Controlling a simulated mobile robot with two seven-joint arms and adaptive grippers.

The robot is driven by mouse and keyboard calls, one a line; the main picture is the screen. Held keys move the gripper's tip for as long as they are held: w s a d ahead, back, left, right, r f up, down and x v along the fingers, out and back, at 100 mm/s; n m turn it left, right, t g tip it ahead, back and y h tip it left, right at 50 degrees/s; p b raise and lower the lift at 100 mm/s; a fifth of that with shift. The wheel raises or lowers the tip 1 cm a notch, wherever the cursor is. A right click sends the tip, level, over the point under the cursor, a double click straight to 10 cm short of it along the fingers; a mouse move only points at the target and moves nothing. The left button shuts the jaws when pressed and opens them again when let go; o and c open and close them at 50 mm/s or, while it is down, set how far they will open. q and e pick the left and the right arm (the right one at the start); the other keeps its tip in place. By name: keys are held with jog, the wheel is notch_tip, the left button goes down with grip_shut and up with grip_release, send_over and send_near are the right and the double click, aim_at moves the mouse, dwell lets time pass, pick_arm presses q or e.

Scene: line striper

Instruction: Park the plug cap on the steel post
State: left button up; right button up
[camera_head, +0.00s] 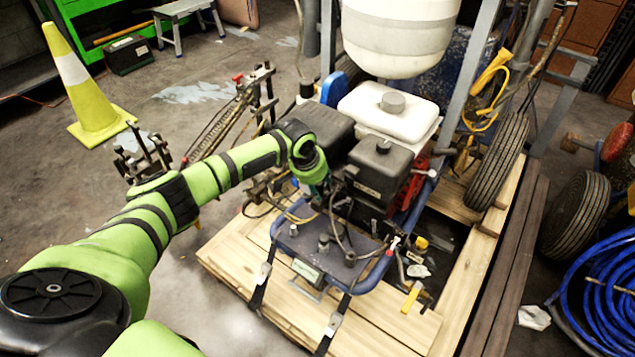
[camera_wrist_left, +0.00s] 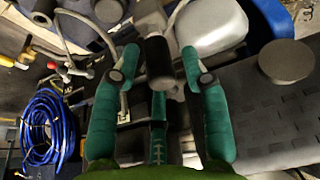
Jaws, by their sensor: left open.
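My left gripper (camera_head: 318,193) is at the front of the engine, partly hidden behind its own wrist in the head view. In the left wrist view the left gripper (camera_wrist_left: 158,66) has its two teal fingers spread apart. A black cylinder, which looks like the plug cap (camera_wrist_left: 158,62), lies between the fingertips with a visible gap on each side. A grey piece joins its upper end. In the head view I cannot make out the cap clearly. A short steel post (camera_head: 323,243) stands upright on the blue front deck (camera_head: 345,272). My right gripper is not in view.
A black box with a round cap (camera_head: 378,168) and a white tank (camera_head: 388,112) stand close beside the gripper. Dark cables (camera_head: 340,232) loop over the deck near the post. A yellow-handled tool (camera_head: 411,297) lies to the right on the wooden pallet (camera_head: 225,262).

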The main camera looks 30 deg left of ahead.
pick_arm(q)
grip_shut()
jog(key=shift+w+r+p, duration=0.1)
jog(key=shift+r+p, duration=0.3)
jog(key=shift+p, duration=0.05)
jog(key=shift+r+p, duration=0.35)
jog(key=shift+p, duration=0.2)
jog(key=shift+r+p, duration=2)
jog(key=shift+p, duration=0.45)
jog(key=shift+f, duration=0.1)
